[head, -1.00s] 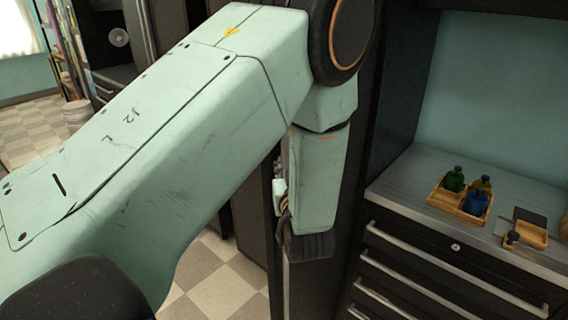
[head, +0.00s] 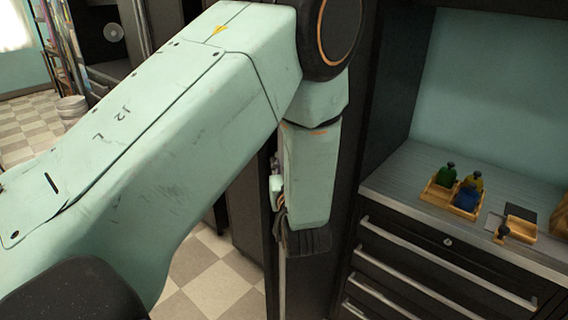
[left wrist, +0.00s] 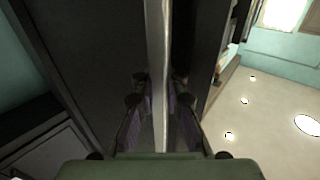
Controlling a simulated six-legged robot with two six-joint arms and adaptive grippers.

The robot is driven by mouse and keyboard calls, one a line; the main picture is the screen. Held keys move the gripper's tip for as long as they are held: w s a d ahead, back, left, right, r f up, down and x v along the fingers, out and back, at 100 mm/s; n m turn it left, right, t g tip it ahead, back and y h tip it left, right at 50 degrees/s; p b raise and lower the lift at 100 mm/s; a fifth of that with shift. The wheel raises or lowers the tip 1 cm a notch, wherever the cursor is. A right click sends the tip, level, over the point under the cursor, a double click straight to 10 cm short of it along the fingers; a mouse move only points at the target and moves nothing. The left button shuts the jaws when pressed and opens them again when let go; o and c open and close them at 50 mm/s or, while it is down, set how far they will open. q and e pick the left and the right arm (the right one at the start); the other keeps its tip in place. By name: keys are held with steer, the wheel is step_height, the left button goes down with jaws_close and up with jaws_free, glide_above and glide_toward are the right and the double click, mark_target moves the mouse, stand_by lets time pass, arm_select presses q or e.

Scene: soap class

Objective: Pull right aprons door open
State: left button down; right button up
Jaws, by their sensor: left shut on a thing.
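The dark door (left wrist: 90,60) fills the upper middle of the left wrist view. A pale, long vertical strip, its handle or edge (left wrist: 157,45), runs down the centre; I cannot tell which. My left gripper (left wrist: 158,102) has one finger on each side of this strip and is shut on it. In the head view my left gripper (head: 283,222) hangs below the pale green forearm, mostly hidden by it. A thin pale strip (head: 282,275) shows below the fingers there. The forearm hides much of the door. My right gripper is in neither view.
A black drawer unit (head: 440,270) with a grey worktop stands right. On it are a wooden tray (head: 437,196) of bottles and a smaller wooden holder (head: 522,229). Checkered floor (head: 205,275) is open at lower left; a bucket (head: 72,108) stands far left.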

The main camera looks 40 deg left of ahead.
arm_select(q)
steer(key=c, duration=1.9)
jaws_free()
steer(key=shift+s+f, duration=0.25)
steer(key=shift+f, duration=0.05)
steer(key=o, duration=0.3)
steer(key=shift+s+d+r, duration=0.15)
steer(key=shift+d+r, duration=0.15)
steer(key=shift+d, duration=0.15)
steer(key=shift+o, duration=0.9)
steer(key=shift+a, duration=0.2)
steer(key=r, duration=0.9)
steer(key=shift+w+a+r, duration=0.1)
steer(key=shift+w+r, duration=0.1)
steer(key=shift+r, duration=0.2)
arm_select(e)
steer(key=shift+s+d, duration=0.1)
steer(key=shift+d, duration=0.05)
arm_select(q)
steer(key=shift+w, duration=0.1)
